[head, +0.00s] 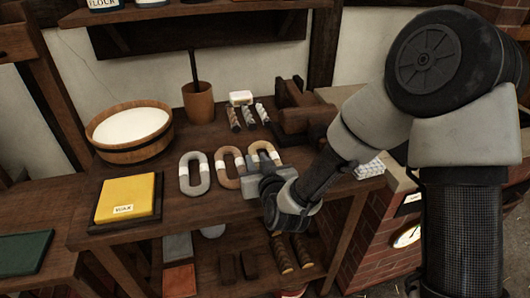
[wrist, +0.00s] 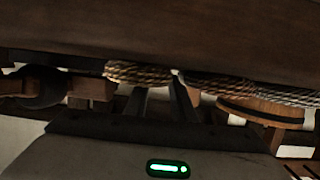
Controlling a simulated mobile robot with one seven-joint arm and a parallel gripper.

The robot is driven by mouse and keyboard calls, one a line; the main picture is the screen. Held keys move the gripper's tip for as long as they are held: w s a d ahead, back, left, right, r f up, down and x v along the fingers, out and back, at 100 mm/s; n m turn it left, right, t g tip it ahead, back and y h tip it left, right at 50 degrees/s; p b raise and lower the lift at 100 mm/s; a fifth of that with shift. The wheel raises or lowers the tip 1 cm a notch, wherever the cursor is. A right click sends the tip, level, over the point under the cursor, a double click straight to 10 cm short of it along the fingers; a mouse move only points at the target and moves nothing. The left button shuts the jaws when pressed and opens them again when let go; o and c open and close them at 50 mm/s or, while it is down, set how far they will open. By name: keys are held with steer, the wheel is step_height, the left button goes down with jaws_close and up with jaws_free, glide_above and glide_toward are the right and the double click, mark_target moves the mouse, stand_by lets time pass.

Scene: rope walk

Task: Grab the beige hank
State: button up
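Three oval rope hanks with pale bands lie in a row on the wooden bench. The beige hank (head: 264,148) is the rightmost in the head view, its near part hidden by my gripper. In the wrist view, which looks upside down, the beige hank (wrist: 138,73) is leftmost. My gripper (head: 253,179) is low over the bench at its near end. In the wrist view the two fingers of my gripper (wrist: 160,90) stand apart, with nothing seen between them. One fingertip is by the beige hank; I cannot tell whether they touch.
The brown hank (head: 231,167) is close on the left, then the grey hank (head: 194,173). Behind are small rope-wound pieces (head: 248,115), a brown cup (head: 198,102) and a dark wooden block (head: 300,112). A wooden tub (head: 130,130) and yellow wax block (head: 129,197) stand left.

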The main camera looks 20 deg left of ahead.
jaws_close()
